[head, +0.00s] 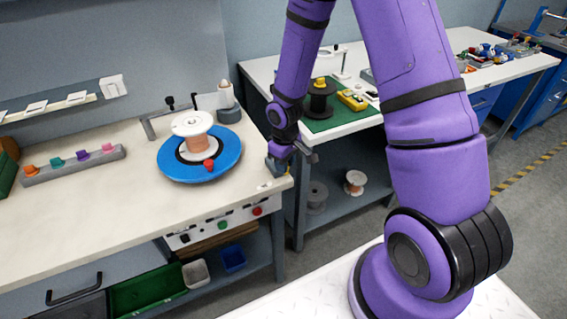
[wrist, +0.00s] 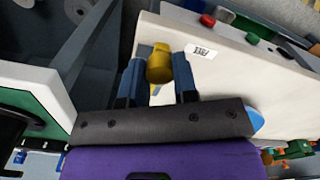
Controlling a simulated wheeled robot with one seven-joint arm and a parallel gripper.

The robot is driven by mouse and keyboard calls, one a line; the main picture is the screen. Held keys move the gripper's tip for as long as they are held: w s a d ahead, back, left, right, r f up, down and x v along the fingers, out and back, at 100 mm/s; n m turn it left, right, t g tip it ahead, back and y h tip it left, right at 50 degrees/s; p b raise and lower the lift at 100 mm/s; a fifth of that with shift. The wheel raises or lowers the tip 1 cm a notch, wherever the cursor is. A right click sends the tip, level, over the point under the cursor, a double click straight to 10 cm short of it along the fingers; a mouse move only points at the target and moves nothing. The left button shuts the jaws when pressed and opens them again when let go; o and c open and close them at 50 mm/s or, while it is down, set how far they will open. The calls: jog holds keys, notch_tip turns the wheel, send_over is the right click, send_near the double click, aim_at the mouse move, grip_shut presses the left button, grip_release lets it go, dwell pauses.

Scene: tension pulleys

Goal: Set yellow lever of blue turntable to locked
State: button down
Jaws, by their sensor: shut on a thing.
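The blue turntable (head: 226,158) lies on the workbench and bears a white-flanged spool (head: 194,124) wound with copper-coloured wire; a red knob (head: 208,165) sits near its front rim. A sliver of blue, likely its rim, shows in the wrist view (wrist: 257,120). My gripper (head: 279,170) is low at the bench's right end, right of the turntable. In the wrist view its two blue fingers are shut on the yellow lever (wrist: 158,66). A white label reading FREE (wrist: 202,51) lies beside the lever. In the head view my gripper hides the lever.
A metal bracket (head: 150,128) stands behind the turntable. A grey rail (head: 75,166) with several coloured knobs lies at left. A second table with a green mat (head: 325,123) and a black spool (head: 320,98) stands beyond a narrow gap.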

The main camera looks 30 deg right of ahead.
dwell(0.3)
jog(key=c, duration=0.9)
grip_release()
notch_tip(320, 180, up, 11)
jog(key=shift+f, duration=0.1)
jog(key=s+d+r+m+t, duration=0.1)
jog(key=s+r, duration=0.2)
jog(key=r, duration=0.3)
jog(key=s+r+m+t+h, duration=0.1)
jog(key=s+r, duration=0.2)
jog(key=r, duration=0.3)
jog(key=s+d+r+m+t, duration=0.1)
jog(key=s+r, duration=0.2)
jog(key=r, duration=0.4)
jog(key=s+r+m, duration=0.1)
jog(key=s+r, duration=0.2)
jog(key=s, duration=0.2)
jog(key=s+r+t, duration=0.1)
jog(key=s+r, duration=0.1)
jog(key=s, duration=0.3)
jog(key=s+r+m+t+y, duration=0.1)
jog(key=s+r, duration=0.2)
jog(key=s, duration=0.2)
jog(key=shift+a+r+m, duration=0.2)
jog(key=shift+r+m, duration=0.1)
jog(key=shift+r, duration=0.05)
